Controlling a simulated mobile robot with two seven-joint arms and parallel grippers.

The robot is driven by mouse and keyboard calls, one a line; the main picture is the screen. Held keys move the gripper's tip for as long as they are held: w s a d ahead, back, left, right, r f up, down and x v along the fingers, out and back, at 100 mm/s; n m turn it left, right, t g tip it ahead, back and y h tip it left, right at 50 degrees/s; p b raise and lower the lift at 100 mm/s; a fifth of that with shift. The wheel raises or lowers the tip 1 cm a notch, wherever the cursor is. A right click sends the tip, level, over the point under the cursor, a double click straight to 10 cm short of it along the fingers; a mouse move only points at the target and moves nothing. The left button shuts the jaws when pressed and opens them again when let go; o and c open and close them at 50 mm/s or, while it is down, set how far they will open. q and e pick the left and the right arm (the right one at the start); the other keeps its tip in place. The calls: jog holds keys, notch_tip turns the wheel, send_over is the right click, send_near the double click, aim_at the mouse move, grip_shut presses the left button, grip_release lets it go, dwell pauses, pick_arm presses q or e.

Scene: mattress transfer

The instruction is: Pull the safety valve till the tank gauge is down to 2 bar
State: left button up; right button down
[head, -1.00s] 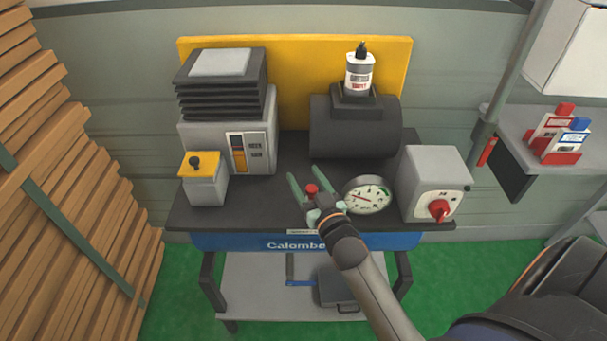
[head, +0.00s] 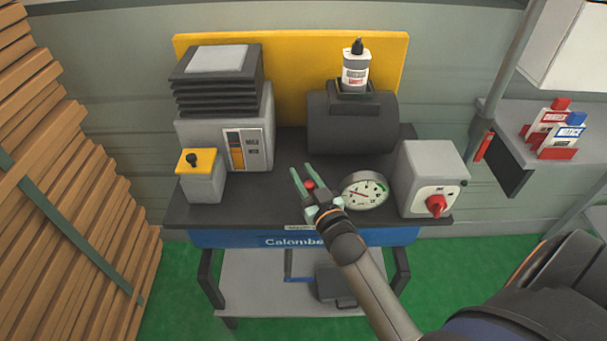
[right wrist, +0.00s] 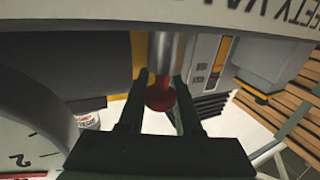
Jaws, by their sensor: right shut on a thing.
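The safety valve's red knob (head: 310,184) is near the front edge of the bench, just left of the gauge. It also shows in the right wrist view (right wrist: 160,96), round, on a grey metal stem. My right gripper (head: 301,168) is shut on the knob, one finger on each side. The tank gauge (head: 366,190) has a white round dial. Its red needle points to the left and slightly up; the numbers are too small to read in the head view. Part of the dial, with a 2, shows in the right wrist view (right wrist: 30,150). My left gripper is not in view.
A dark tank (head: 352,125) with a bottle on top stands behind. A grey box with a red switch (head: 436,205) is right of the gauge. A compressor-like unit (head: 222,128) and a yellow-topped box (head: 200,180) stand left. Stacked planks (head: 75,200) fill the left side.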

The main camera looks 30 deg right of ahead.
dwell(0.8)
jog(key=shift+r+p, duration=0.95)
jog(key=shift+p, duration=0.15)
jog(key=shift+f, duration=0.1)
jog(key=c, duration=0.6)
grip_release()
jog(key=shift+f, duration=0.1)
